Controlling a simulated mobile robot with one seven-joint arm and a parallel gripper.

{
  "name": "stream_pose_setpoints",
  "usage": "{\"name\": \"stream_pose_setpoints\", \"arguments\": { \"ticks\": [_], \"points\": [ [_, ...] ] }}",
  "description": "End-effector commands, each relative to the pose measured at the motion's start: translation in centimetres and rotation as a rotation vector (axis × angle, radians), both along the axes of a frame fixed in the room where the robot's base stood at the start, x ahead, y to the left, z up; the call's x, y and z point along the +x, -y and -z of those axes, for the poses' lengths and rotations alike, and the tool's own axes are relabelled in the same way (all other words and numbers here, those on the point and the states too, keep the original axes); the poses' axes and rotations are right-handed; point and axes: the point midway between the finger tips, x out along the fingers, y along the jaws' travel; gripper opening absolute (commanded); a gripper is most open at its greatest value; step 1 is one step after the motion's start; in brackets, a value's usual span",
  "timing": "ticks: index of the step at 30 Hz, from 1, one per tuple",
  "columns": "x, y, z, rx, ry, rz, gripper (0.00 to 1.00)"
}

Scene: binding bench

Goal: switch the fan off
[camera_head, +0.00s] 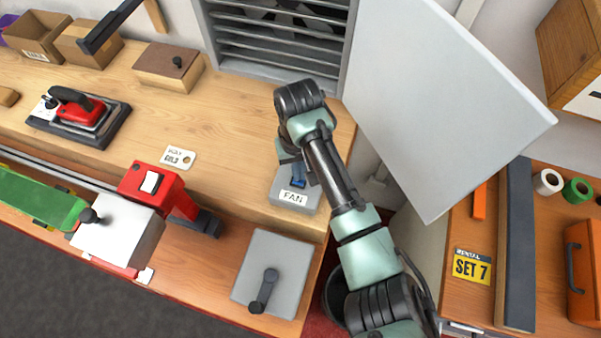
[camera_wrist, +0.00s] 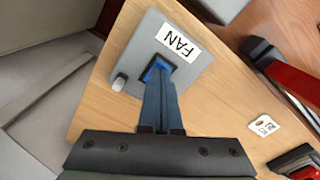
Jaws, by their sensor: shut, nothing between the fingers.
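The fan's control box (camera_head: 309,199) is a small grey box with a white FAN label, near the right end of the wooden bench. It also shows in the wrist view (camera_wrist: 205,65), with a pale stub (camera_wrist: 120,82) at one edge. My gripper (camera_head: 298,181) is over the box, its blue fingers shut together and empty. In the wrist view the fingertips (camera_wrist: 160,75) reach a bright blue part (camera_wrist: 153,70) on the box face beside the label. The fingers partly hide that part, so its position and any contact are unclear. The slatted fan vent (camera_head: 280,35) is behind the bench.
A large pale panel (camera_head: 440,90) stands close to the right of my arm. A grey plate with a black crank (camera_head: 270,270) is in front of the box. A red device with a white switch (camera_head: 150,185) and a tag (camera_head: 179,158) lie left.

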Motion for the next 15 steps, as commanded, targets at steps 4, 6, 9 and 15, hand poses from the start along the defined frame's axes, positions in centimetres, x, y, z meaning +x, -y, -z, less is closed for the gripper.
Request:
{"name": "stream_pose_setpoints", "arguments": {
  "ticks": [4, 6, 9, 15],
  "points": [
    [-0.01, -0.02, 0.30, 0.000, 0.000, 0.000, 0.00],
    [-0.01, -0.03, 0.40, 0.000, 0.000, 0.000, 0.00],
    [-0.02, -0.03, 0.55, 0.000, 0.000, 0.000, 0.00],
    [-0.01, -0.03, 0.77, 0.000, 0.000, 0.000, 0.00]
  ]
}}
